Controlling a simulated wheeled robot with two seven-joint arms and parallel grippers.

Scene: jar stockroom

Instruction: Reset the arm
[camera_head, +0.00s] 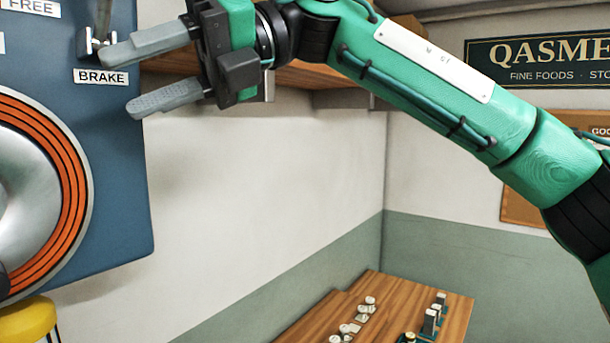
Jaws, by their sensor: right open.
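My right arm (440,85) is green and reaches in from the right across the upper part of the head view. Its gripper (122,78) is at the upper left, with two grey fingers spread apart and nothing between them. The fingers point left at a blue panel (120,190). The upper fingertip overlaps the area just under a small metal lever (98,42) above the BRAKE label (101,77); I cannot tell whether it touches. My left gripper is not in view.
A large wheel with orange rings (75,190) is at the left. A yellow stool-like object (28,320) is below it. A wooden shelf (300,74) is behind the gripper. A wooden table (395,290) with several small items is at the bottom. The wall between is bare.

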